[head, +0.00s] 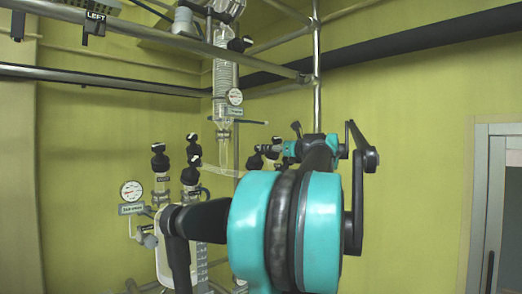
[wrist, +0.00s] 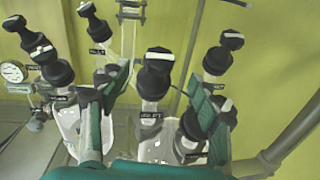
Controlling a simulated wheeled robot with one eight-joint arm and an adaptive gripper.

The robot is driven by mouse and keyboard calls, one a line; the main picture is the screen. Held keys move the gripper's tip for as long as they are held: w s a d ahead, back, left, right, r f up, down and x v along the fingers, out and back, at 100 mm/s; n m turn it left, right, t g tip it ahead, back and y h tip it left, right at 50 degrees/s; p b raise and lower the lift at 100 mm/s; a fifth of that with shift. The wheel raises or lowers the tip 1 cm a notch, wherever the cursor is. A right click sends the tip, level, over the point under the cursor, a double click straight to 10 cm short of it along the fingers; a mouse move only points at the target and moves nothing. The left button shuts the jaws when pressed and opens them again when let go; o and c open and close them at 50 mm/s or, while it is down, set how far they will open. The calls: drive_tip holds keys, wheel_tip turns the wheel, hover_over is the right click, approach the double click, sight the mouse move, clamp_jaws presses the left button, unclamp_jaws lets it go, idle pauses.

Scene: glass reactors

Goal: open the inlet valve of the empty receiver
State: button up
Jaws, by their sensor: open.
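In the wrist view, a black valve knob with a white bar on top (wrist: 158,62) stands upright on a glass neck with a small dark label. Below it is a clear glass receiver (wrist: 155,148), partly hidden by my gripper. My gripper (wrist: 158,88) is open, its teal-and-dark fingers on either side of this valve; whether they touch it, I cannot tell. A second glass receiver (wrist: 70,122) is at the left, with black-knobbed valves (wrist: 56,74) above it. I cannot tell the liquid levels.
More black knobs (wrist: 218,58) crowd close to my right finger. A pressure gauge (wrist: 13,72) is at the far left; one also shows in the head view (head: 131,190). A metal pipe (wrist: 292,135) runs at lower right. A glass condenser (head: 224,80) hangs above.

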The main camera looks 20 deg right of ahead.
drive_tip(key=x, duration=0.8)
drive_tip(key=c, duration=1.2)
drive_tip(key=shift+o, duration=0.2)
drive_tip(key=shift+w+d+n+y, duration=0.1)
drive_tip(key=shift+n+y, duration=0.2)
drive_tip(key=n+g+y, duration=0.1)
drive_tip(key=n+y, duration=0.3)
drive_tip(key=shift+d+n+g, duration=0.1)
drive_tip(key=shift+n+g, duration=0.3)
drive_tip(key=n+g+y, duration=0.3)
drive_tip(key=n+y, duration=0.1)
drive_tip(key=shift+n, duration=0.4)
drive_tip(key=n+g+y, duration=0.1)
drive_tip(key=n+g, duration=0.2)
drive_tip(key=n+g+y, duration=0.1)
drive_tip(key=n+g, duration=0.2)
drive_tip(key=shift+n+g, duration=1.1)
